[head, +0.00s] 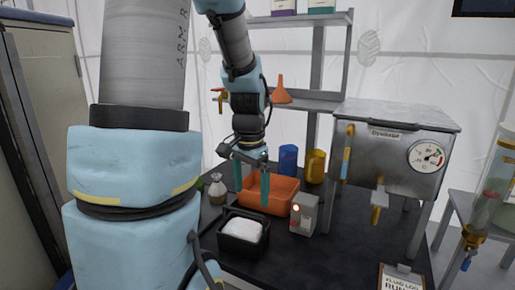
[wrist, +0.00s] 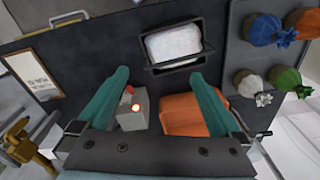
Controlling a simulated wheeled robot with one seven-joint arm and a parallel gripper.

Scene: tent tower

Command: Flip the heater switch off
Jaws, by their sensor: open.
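The heater switch box (head: 304,213) is a small grey box on the black table, with a lit orange-white lamp on its face. In the wrist view the box (wrist: 141,112) shows a small red switch (wrist: 129,91) next to the glowing lamp (wrist: 135,107). My gripper (head: 252,192) is open and empty, with its teal fingers pointing down above the orange tray, left of the box. In the wrist view my gripper (wrist: 163,72) has its fingers spread, and the box shows between them, nearer the left finger. Whether the fingers touch anything is unclear.
The orange tray (head: 285,184) is beside the switch box. A black bin with white contents (head: 222,234) stands in front. A metal distiller (head: 388,165) stands to the right. Blue (head: 288,158) and yellow (head: 316,166) cups are behind. A clipboard (head: 401,278) lies at the front right.

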